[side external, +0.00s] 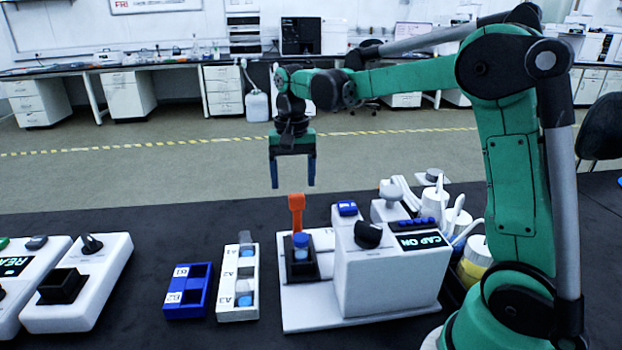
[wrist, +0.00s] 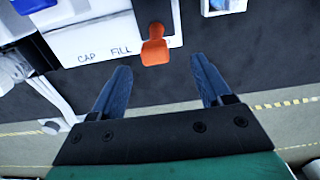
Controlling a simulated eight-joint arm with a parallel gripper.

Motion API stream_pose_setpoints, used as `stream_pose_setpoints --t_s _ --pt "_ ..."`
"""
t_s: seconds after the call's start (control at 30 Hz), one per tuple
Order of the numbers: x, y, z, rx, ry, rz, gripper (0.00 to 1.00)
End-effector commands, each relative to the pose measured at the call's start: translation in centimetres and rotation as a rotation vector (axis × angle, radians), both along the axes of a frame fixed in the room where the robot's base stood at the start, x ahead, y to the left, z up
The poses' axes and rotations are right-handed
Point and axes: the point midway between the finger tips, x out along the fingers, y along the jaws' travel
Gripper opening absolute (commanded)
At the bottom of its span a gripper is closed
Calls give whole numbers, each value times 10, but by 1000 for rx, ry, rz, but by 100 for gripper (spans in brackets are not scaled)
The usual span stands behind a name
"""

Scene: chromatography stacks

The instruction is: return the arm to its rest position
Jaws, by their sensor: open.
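My gripper (side external: 293,186) is open and empty, pointing down above the black bench. In the side view it hangs above an orange lever (side external: 297,208) on the white capping machine (side external: 375,275), apart from it. In the wrist view the two blue fingers of my gripper (wrist: 158,78) are spread wide. The orange lever (wrist: 155,50) shows just beyond and between them, with nothing held. The machine's screen (side external: 422,241) reads "CAP ON". A vial with a blue cap (side external: 301,241) stands in the machine's dark holder below the lever.
A white rack (side external: 251,300) marked A1 to A3 and a blue rack (side external: 188,312) stand left of the machine. White instruments (side external: 95,290) fill the far left. White containers and tools (side external: 452,222) stand between the machine and my arm. The air around my gripper is clear.

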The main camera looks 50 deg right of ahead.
Motion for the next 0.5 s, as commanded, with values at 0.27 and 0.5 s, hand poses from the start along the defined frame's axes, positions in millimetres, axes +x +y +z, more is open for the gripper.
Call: stream_pose_setpoints --t_s 0.27,0.5 --pt "0 0 12 1 -1 1 71" --pt "-2 2 13 -2 -8 10 71"
